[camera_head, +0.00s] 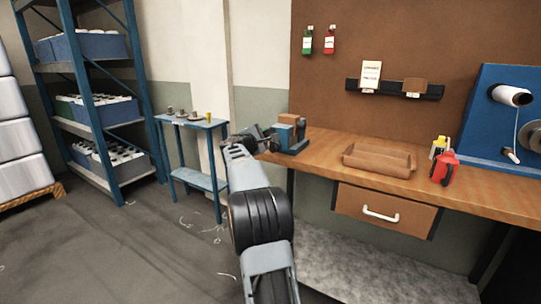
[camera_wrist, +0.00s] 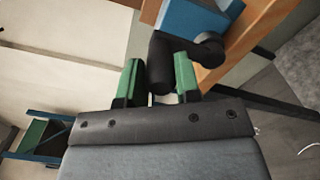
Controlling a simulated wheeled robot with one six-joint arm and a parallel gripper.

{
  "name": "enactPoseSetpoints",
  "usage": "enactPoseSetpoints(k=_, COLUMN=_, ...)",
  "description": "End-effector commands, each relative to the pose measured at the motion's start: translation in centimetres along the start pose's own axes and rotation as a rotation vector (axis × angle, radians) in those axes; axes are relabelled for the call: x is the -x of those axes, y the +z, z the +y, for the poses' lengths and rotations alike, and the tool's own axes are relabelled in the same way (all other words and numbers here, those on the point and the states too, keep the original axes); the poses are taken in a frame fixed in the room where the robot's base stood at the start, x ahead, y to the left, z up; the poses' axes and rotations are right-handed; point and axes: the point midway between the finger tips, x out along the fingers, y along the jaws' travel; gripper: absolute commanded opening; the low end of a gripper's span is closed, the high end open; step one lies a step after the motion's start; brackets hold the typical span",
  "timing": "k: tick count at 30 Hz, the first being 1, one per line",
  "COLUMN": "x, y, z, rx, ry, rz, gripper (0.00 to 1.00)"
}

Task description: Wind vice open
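The vice (camera_head: 285,134) is a blue block on a dark base at the left end of the wooden workbench. Its blue body (camera_wrist: 196,18) also shows at the top of the wrist view. A black crank arm (camera_wrist: 200,50) with a round hub sticks out from it, and its black handle (camera_wrist: 160,68) points toward my gripper. My gripper (camera_wrist: 160,82) has its two green fingers on either side of this handle, close against it. In the head view my gripper (camera_head: 250,142) is just left of the vice, and the fingers are hard to make out.
The workbench (camera_head: 330,147) carries a brown tray (camera_head: 378,160), red and yellow bottles (camera_head: 444,168) and a blue machine (camera_head: 500,120). A drawer (camera_head: 385,210) hangs below. A small blue table (camera_head: 192,123) with small items stands left of my arm, with shelving (camera_head: 90,100) beyond.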

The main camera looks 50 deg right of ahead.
Motion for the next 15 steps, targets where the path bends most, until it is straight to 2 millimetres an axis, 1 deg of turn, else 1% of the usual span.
enactPoseSetpoints(k=1, x=-0.01, y=0.02, z=-0.08, rx=0.000, ry=0.000, rz=0.000, gripper=0.36)
enactPoseSetpoints(k=6, x=-0.01, y=0.02, z=-0.13, rx=0.000, ry=-0.001, rz=0.000, gripper=0.52)
enactPoseSetpoints(k=9, x=-0.01, y=0.02, z=-0.14, rx=0.000, ry=-0.001, rz=0.000, gripper=0.60)
enactPoseSetpoints(k=15, x=0.02, y=0.03, z=-0.18, rx=0.000, ry=-0.001, rz=0.000, gripper=0.60)
